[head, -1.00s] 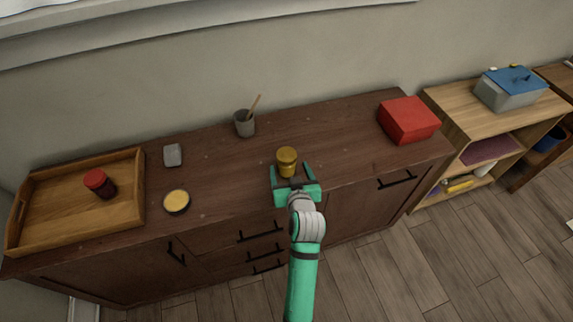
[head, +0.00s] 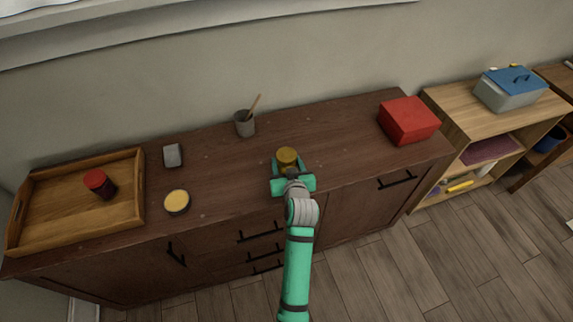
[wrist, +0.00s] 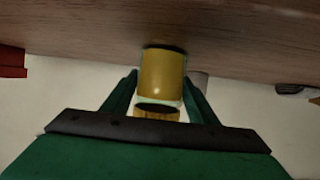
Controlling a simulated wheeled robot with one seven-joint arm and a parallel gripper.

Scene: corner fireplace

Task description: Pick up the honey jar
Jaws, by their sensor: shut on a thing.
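The honey jar (head: 287,157), a small yellow-gold cylinder, stands on the dark wooden sideboard near its front edge. My green gripper (head: 288,167) is at the jar from the front, with one finger on each side of it. In the wrist view the jar (wrist: 162,78) sits between the two fingers of my gripper (wrist: 160,92). The gripper is shut on the jar. The jar's lower part is partly hidden by the gripper in the head view.
The sideboard (head: 225,180) holds a grey cup with a stick (head: 244,124), a red box (head: 408,121), a yellow-topped tin (head: 177,202), a grey block (head: 172,155) and a wooden tray (head: 50,233) with a red-lidded jar (head: 100,184). Bare surface surrounds the honey jar.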

